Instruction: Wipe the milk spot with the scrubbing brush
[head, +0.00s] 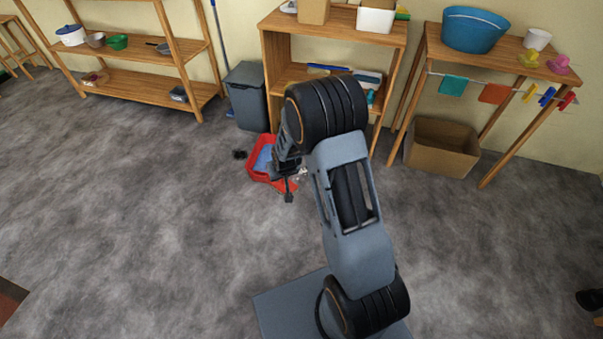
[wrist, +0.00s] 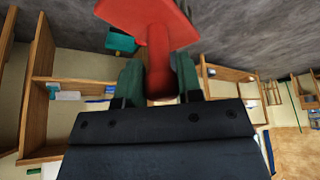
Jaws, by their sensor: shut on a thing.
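My gripper (wrist: 160,82) is shut on the handle of a red tool (wrist: 152,22), which looks like the scrubbing brush. Its wide flat red head is past the fingertips at the top of the wrist view; no bristles show. In the head view my gripper (head: 289,190) is above the floor, in front of a red tray (head: 256,174) with blue inside. A bit of red shows beside the gripper; I cannot tell whether it is the tool or the tray. I cannot make out the milk spot; my arm hides part of the floor.
A grey bin (head: 246,97) stands behind the red tray. A small dark thing (head: 239,154) lies left of it. A wooden shelf unit (head: 272,58) stands behind my arm. A cardboard box (head: 441,146) is under the table at right. The floor at left is clear.

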